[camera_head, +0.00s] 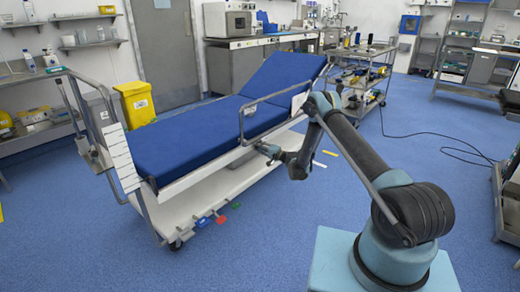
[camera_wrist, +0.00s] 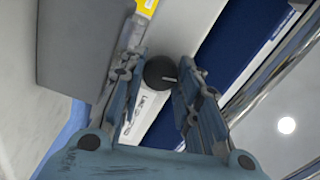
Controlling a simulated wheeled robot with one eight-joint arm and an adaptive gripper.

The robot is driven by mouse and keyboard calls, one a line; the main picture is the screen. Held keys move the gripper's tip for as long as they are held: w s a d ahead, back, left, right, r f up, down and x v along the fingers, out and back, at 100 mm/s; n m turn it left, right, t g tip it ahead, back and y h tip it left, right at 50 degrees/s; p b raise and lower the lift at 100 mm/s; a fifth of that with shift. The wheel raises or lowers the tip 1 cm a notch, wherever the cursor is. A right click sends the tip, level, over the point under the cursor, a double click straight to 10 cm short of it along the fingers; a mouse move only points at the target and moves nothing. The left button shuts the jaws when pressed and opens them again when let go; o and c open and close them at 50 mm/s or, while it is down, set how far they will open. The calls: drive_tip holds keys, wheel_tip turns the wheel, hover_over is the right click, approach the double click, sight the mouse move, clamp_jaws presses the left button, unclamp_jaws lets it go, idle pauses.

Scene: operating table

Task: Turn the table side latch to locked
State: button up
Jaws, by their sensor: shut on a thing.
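The table side latch (camera_wrist: 158,72) is a dark round knob with a short white mark pointing right in the wrist view. My gripper (camera_wrist: 160,82) has a finger on each side of the knob and is shut on it. A white label strip (camera_wrist: 152,100) with dark lettering lies just below the knob; I cannot read the word surely. A yellow label (camera_wrist: 147,6) shows above. In the head view my gripper (camera_head: 264,150) is at the near side of the blue operating table (camera_head: 200,132); the latch is too small to make out there.
A metal side rail (camera_head: 285,91) runs along the table's near side, close to my arm. It also shows at the right in the wrist view (camera_wrist: 268,68). A yellow bin (camera_head: 137,104) stands behind the table, and a loaded trolley (camera_head: 362,75) beyond it. The blue floor in front is clear.

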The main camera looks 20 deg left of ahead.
drive_tip(key=shift+m, duration=1.2)
drive_tip(key=o, duration=1.1)
drive_tip(key=shift+w+f, duration=0.1)
drive_tip(key=shift+f, duration=0.05)
drive_tip(key=shift+v, duration=3.8)
